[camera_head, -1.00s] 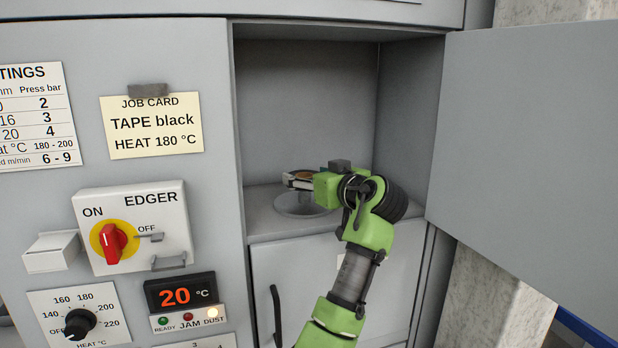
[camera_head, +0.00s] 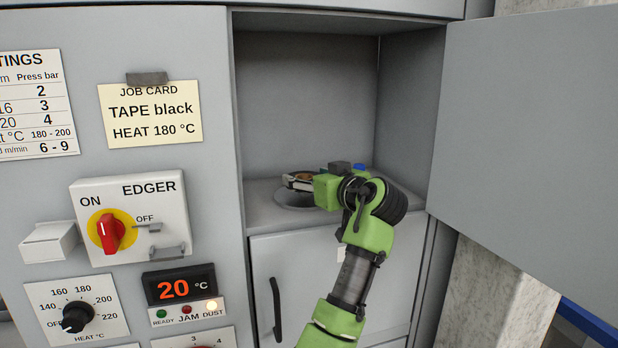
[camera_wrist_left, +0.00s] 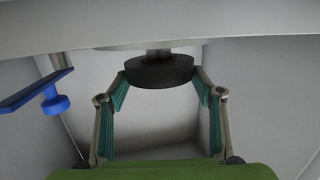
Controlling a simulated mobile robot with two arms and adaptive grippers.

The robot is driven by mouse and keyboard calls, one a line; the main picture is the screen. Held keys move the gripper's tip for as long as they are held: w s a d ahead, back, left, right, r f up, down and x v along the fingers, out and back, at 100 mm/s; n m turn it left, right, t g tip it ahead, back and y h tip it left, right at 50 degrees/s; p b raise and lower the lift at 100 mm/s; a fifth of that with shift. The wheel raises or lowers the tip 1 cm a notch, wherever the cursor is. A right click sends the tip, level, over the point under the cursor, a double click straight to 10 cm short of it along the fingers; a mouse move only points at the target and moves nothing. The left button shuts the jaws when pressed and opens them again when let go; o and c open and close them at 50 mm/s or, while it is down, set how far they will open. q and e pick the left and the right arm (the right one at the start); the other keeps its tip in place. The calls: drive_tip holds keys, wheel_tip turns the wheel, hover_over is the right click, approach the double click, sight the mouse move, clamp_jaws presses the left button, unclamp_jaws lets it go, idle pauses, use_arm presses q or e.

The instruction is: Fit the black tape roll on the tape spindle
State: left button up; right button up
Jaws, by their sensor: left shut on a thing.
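My left gripper (camera_head: 299,182) reaches into the open cabinet bay, low over the round grey spindle base (camera_head: 290,202) on the shelf. It is shut on the black tape roll (camera_wrist_left: 158,73), which sits between the two fingertips in the left wrist view. In the head view only the roll's brownish top (camera_head: 304,176) shows between the fingers. In the left wrist view a short grey spindle post (camera_wrist_left: 158,52) shows between the roll and the base, with a gap there. Whether the post is inside the roll's hole is hidden. My right gripper is not in view.
A blue part (camera_wrist_left: 52,100) on a grey post stands beside the spindle; its top shows behind my wrist in the head view (camera_head: 359,167). The open door (camera_head: 530,140) is on the right.

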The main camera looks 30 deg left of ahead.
use_arm(q)
drive_tip(key=shift+f+b, duration=0.6)
drive_tip(key=shift+f, duration=0.3)
drive_tip(key=o, duration=1.2)
drive_tip(key=v, duration=1.2)
drive_tip(key=shift+f, duration=0.15)
